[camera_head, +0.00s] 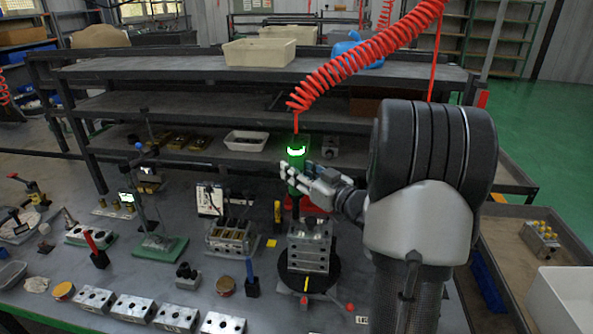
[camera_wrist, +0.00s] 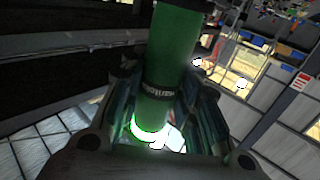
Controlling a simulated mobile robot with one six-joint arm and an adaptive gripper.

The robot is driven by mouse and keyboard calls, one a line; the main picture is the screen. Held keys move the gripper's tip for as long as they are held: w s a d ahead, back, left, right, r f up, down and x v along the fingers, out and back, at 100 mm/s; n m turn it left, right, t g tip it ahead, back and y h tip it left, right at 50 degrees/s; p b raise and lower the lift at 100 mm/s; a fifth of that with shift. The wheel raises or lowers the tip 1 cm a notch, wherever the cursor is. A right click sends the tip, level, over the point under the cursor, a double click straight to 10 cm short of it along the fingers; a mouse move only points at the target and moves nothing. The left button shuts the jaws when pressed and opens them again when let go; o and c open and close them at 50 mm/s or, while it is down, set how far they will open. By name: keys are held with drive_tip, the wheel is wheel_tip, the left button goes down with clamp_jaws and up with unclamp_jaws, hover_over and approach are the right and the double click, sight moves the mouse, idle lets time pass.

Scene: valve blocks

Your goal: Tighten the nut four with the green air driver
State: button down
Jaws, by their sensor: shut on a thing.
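My gripper (camera_head: 292,182) is shut on the green air driver (camera_head: 296,158), which hangs upright from a coiled red hose. The driver has a lit green ring near its top. Its lower end is just above or at the top of the metal valve block (camera_head: 308,250); I cannot tell whether it touches a nut. The block stands on a round black turntable (camera_head: 328,270). In the wrist view the green driver body (camera_wrist: 172,50) is between my gripper's fingers (camera_wrist: 165,115), with the lit ring close by. Nut four is hidden or too small to make out.
A second valve block (camera_head: 230,235) stands to the left in a fixture. Several metal blocks (camera_head: 178,317) line the front edge. Shelves (camera_head: 150,103) rise behind, and the red hose (camera_head: 365,57) hangs overhead.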

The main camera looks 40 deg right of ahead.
sight(299, 142)
drive_tip(key=shift+f, duration=0.35)
idle(2.0)
drive_tip(key=shift+r, duration=0.2)
idle(0.6)
drive_tip(key=shift+r+p, duration=3.25)
drive_tip(key=shift+r, duration=1)
drive_tip(key=shift+f, duration=0.1)
